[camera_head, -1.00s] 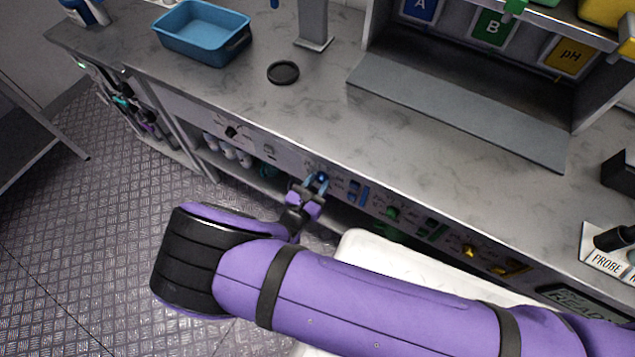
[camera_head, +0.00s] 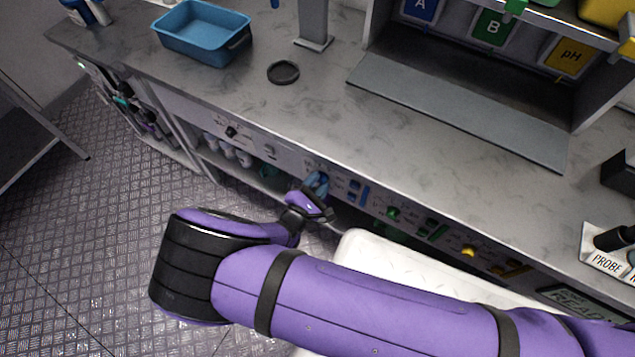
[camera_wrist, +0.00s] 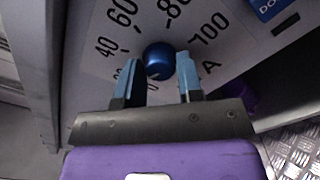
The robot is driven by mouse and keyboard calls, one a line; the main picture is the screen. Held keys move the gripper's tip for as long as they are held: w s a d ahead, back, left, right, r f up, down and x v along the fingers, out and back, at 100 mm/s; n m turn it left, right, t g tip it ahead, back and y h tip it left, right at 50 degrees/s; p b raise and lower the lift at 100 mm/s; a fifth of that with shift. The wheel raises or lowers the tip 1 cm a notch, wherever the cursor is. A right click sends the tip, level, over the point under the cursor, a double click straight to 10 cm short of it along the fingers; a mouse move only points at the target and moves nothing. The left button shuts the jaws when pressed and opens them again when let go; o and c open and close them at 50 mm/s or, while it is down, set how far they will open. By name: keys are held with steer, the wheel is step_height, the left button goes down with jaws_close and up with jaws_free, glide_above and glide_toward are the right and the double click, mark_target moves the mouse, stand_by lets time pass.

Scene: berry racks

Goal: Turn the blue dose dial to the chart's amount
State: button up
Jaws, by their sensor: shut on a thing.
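The blue dose dial (camera_wrist: 158,58) is a round knob on a pale panel with a printed scale; 40, 60, 80, 100 and the letter A are legible around it. My gripper (camera_wrist: 157,76) is shut on the dial, one blue finger on each side of it. The dial's pointer mark is not clear to me. In the head view my gripper (camera_head: 317,184) is at the bench's front panel and hides the dial. I cannot make out a chart with an amount in either view.
Green (camera_head: 393,212) and yellow (camera_head: 469,251) knobs sit along the panel to the right. A blue tray (camera_head: 202,34) and a black disc (camera_head: 283,72) lie on the bench top. A white block (camera_head: 400,265) stands beneath the panel, close to my arm.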

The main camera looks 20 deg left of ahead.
steer(key=m, duration=0.4)
steer(key=shift+m, duration=2.3)
steer(key=o, duration=0.9)
